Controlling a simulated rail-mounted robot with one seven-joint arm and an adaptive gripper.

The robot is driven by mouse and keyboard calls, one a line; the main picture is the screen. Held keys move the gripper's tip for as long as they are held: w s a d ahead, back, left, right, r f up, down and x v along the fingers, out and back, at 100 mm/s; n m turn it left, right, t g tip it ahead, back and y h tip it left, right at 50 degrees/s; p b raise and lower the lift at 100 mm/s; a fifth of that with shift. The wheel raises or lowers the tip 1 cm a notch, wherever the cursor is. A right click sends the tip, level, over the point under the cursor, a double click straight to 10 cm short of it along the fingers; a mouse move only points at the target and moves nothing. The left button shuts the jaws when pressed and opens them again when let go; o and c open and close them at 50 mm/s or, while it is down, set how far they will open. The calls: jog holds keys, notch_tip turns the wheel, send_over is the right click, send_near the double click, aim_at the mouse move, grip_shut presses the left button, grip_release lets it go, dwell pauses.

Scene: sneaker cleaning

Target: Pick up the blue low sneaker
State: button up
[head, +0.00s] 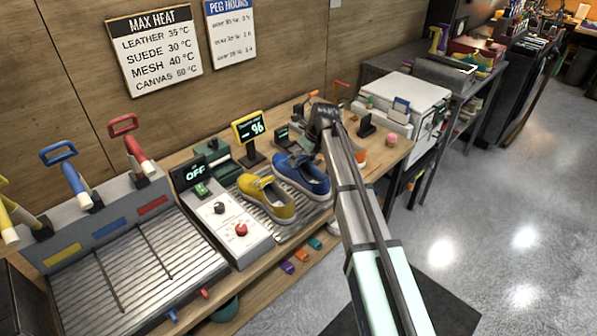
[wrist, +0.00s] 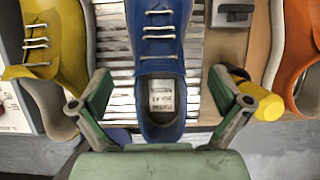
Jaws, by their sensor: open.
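The blue low sneaker (head: 302,177) stands on a ribbed metal grate, between a yellow shoe and my arm in the head view. In the wrist view the blue sneaker (wrist: 158,60) lies lengthwise in the middle, with white laces and a pale label inside its opening. My gripper (wrist: 160,112) is open, with one green finger on each side of the sneaker's heel end. I cannot tell whether the fingers touch it.
A yellow shoe (head: 266,198) stands close left of the blue one; an orange shoe (wrist: 300,55) is on the right in the wrist view. A control box (head: 226,222) with knobs and a display (head: 250,129) reading 96 are nearby. The floor (head: 470,220) at right is clear.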

jog(key=shift+p+x, duration=1.4)
jog(key=shift+x, duration=1.65)
jog(key=shift+s, duration=0.15)
jog(key=shift+c, duration=0.4)
jog(key=c, duration=1.3)
